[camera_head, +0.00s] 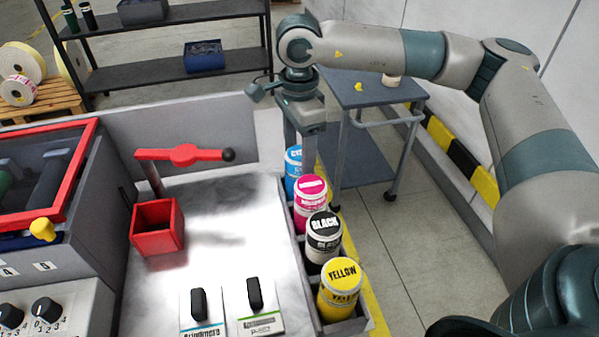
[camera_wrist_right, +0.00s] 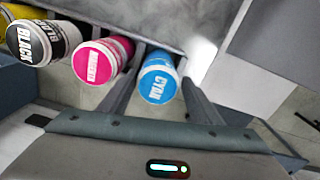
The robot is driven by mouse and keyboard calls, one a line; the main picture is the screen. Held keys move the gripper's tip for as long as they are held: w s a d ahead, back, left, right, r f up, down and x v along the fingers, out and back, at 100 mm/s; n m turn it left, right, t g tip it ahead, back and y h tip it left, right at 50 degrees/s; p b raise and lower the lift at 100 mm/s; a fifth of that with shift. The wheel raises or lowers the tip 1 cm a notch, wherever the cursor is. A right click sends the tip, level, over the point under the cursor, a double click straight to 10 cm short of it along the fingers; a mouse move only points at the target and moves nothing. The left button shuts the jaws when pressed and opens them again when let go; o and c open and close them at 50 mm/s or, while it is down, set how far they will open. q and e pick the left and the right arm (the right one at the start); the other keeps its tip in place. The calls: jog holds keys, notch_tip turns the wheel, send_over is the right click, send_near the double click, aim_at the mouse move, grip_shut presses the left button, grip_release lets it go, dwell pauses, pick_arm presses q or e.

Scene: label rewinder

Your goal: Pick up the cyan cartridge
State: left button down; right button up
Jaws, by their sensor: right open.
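The cyan cartridge (camera_head: 291,172) stands at the far end of a row in a divided rack, partly hidden by my right gripper (camera_head: 299,148). In the right wrist view the cyan cartridge (camera_wrist_right: 160,80) shows its blue lid between the two fingers of my right gripper (camera_wrist_right: 160,104). The gripper is open, pointing down, with one finger on each side of the cartridge. I cannot tell whether either finger touches it. My left gripper is not in view.
Beside it in the rack stand the magenta (camera_head: 310,202), black (camera_head: 323,238) and yellow (camera_head: 339,287) cartridges. A steel worktop with a red box (camera_head: 157,228) and a red-handled lever (camera_head: 185,154) lies to the left. A blue-grey cart (camera_head: 365,92) stands behind.

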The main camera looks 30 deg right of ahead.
jog(key=shift+f, duration=0.25)
jog(key=shift+s+f+p, duration=0.1)
jog(key=shift+f+p, duration=0.45)
jog(key=shift+p, duration=0.2)
notch_tip(320, 180, down, 3)
jog(key=shift+s+r+p, duration=0.1)
jog(key=shift+p, duration=0.75)
jog(key=shift+f, duration=0.65)
jog(key=c, duration=1.2)
jog(key=shift+r, duration=0.2)
